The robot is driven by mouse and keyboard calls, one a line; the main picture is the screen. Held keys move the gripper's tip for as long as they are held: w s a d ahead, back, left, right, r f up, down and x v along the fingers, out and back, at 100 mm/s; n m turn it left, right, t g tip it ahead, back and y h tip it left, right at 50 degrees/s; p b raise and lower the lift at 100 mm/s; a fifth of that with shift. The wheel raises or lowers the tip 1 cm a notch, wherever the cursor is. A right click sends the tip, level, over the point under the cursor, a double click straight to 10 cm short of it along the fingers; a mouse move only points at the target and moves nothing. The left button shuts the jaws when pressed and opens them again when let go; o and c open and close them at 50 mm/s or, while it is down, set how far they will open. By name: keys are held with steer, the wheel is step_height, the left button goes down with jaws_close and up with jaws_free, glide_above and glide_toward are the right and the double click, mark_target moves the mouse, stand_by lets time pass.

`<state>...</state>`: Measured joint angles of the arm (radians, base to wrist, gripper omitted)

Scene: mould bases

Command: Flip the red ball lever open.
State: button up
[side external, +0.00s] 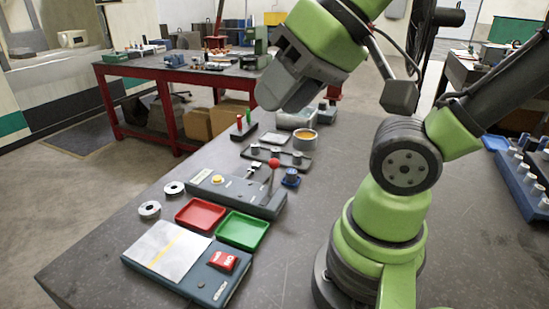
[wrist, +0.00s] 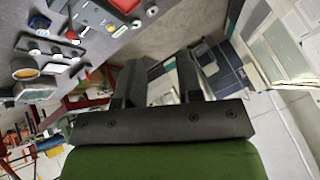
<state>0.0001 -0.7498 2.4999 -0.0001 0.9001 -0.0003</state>
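The red ball (side external: 274,163) tops a thin lever that stands roughly upright at the far right end of a grey control box (side external: 225,192) in the side external view. The box also carries a yellow button and a small light plate. The red ball (wrist: 71,35) shows small at the upper left of the wrist view. My gripper (side external: 268,98) is up in the air above and behind the box, well apart from the lever. In the wrist view its two dark fingers (wrist: 158,65) stand apart with nothing between them.
A red tray (side external: 201,214), a green tray (side external: 242,230) and a box with a red switch (side external: 223,260) lie in front. Two metal rings (side external: 150,209) lie left. A knob plate (side external: 277,158), blue-based knob (side external: 290,178) and amber-topped cup (side external: 304,138) stand near the lever.

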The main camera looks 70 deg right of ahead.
steer(key=shift+w, duration=0.15)
steer(key=c, duration=0.4)
steer(key=shift+w+d+r, duration=0.15)
steer(key=shift+w+d, duration=0.1)
steer(key=shift+w, duration=0.05)
jaws_close()
steer(key=w+d+f+g, duration=0.2)
steer(key=w+d+g, duration=0.3)
steer(key=w+d, duration=0.65)
steer(key=s+d+f+y, duration=0.1)
steer(key=s+d+f, duration=0.1)
steer(key=d+f, duration=0.4)
steer(key=s+d+f+g+y, duration=0.1)
steer(key=d+f, duration=0.4)
steer(key=d, duration=0.7)
steer(key=shift+s+f+n+y, duration=0.35)
steer(key=shift+s+y, duration=0.25)
steer(key=shift+s, duration=0.35)
